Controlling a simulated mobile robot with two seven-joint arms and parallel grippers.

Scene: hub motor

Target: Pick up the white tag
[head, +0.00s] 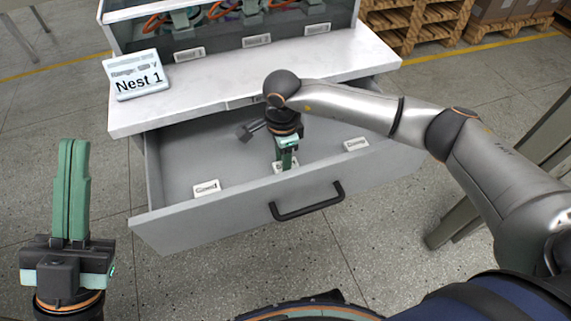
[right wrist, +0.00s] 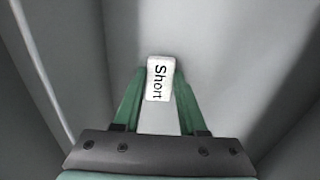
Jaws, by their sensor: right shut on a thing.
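A white tag (right wrist: 159,78) with the word "Short" on it shows in the right wrist view, between the green fingertips of my right gripper (right wrist: 158,95). My right gripper (head: 287,162) reaches down into the open grey drawer (head: 160,175) in the head view and is shut on this tag. There the tag is mostly hidden behind the fingers. Two other white tags are in the drawer, one to the left (head: 206,188) and one to the right (head: 356,145). My left gripper (head: 73,150) points up at the lower left, fingers together and empty, away from the drawer.
The drawer has a black handle (head: 307,203) on its front. Above it is a white worktop (head: 230,85) with a "Nest 1" sign (head: 137,80). A case with tools and white labels stands at the back. Wooden pallets (head: 425,20) are behind.

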